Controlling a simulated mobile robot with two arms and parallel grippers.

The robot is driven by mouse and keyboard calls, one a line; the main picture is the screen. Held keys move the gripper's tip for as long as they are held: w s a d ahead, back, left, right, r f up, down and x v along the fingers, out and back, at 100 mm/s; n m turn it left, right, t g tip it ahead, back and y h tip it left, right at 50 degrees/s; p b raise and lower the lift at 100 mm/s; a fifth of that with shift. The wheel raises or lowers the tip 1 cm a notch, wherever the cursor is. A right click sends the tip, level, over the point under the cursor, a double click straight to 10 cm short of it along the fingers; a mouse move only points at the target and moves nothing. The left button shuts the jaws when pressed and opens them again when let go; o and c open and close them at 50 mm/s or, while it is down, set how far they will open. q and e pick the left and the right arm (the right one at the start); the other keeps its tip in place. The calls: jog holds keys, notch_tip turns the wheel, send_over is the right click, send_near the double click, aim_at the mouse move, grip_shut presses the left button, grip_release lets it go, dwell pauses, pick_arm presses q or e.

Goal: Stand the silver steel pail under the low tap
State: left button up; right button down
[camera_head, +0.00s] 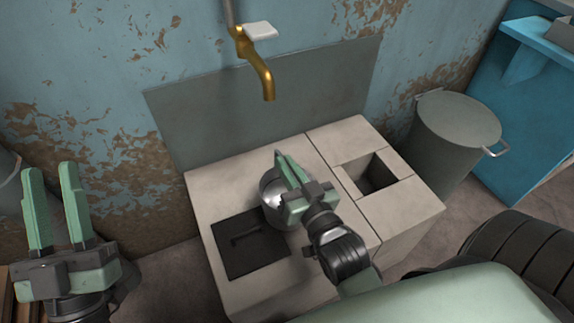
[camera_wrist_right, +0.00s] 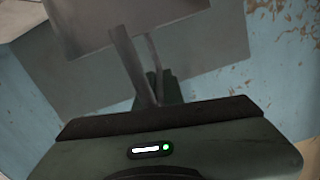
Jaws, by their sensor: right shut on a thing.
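The silver steel pail (camera_head: 270,192) is at the middle of the pale stone block (camera_head: 215,185), in front of and below the brass tap (camera_head: 263,75). It is partly hidden by my right gripper (camera_head: 286,165), which is shut on it; which part is gripped is not clear. I cannot tell whether the pail touches the block. In the right wrist view, thin grey bars (camera_wrist_right: 130,65) run down to the gripper, with a grey panel behind. My left gripper (camera_head: 54,200) is open and empty at the far left, away from the block.
A dark square hatch (camera_head: 250,245) lies in the block's front left. A square opening (camera_head: 375,174) is at its right. A grey splash panel (camera_head: 270,105) stands behind, and a lidded grey bin (camera_head: 455,140) stands to the right beside a blue cabinet (camera_head: 530,110).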

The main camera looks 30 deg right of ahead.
pick_arm(q)
jog(key=shift+s+r, duration=0.15)
pick_arm(e)
jog(key=shift+f, duration=0.1)
jog(key=c, duration=1.5)
grip_release()
pick_arm(q)
jog(key=shift+s+r+t, duration=0.1)
jog(key=shift+r+t, duration=0.1)
jog(key=shift+t, duration=0.1)
pick_arm(e)
jog(key=shift+o, duration=0.2)
pick_arm(q)
jog(key=shift+h, duration=0.3)
pick_arm(e)
jog(key=shift+s+f, duration=0.1)
